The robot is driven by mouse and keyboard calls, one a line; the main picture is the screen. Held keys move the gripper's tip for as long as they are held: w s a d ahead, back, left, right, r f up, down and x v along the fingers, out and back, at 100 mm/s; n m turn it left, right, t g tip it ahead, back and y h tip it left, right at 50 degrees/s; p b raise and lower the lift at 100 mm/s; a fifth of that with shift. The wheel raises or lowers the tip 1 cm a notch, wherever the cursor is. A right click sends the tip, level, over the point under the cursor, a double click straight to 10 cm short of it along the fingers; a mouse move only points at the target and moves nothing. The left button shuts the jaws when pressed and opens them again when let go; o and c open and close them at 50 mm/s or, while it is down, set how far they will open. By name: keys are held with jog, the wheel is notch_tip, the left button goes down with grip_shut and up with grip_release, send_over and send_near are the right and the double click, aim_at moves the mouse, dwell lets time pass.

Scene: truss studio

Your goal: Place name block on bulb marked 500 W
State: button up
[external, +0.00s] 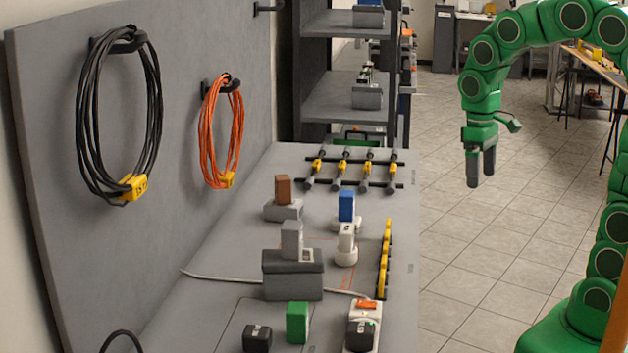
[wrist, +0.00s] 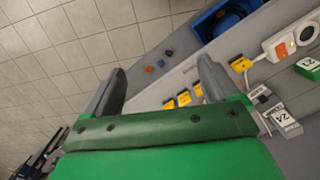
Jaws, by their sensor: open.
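My gripper (external: 481,178) hangs open and empty over the floor to the right of the table, fingers pointing down. In the wrist view its two fingers (wrist: 160,68) are spread apart with nothing between them. The wrist view shows a green block with a white label (wrist: 309,68) and a grey labelled block (wrist: 285,121). I cannot read a 500 W marking or tell which is the name block.
The grey table (external: 215,310) runs along a panel with a black cable coil (external: 120,115) and an orange coil (external: 221,135). A shelf (external: 345,90) stands behind. The floor below my gripper is clear.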

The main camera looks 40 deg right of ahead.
jog(key=s+d+f+m, duration=0.1)
jog(key=s+d, duration=0.1)
jog(key=s, duration=0.7)
jog(key=s+d+f+m, duration=0.2)
jog(key=s+d, duration=0.1)
jog(key=s, duration=0.6)
jog(key=shift+s+d+g, duration=0.3)
jog(key=shift+s+g, duration=0.1)
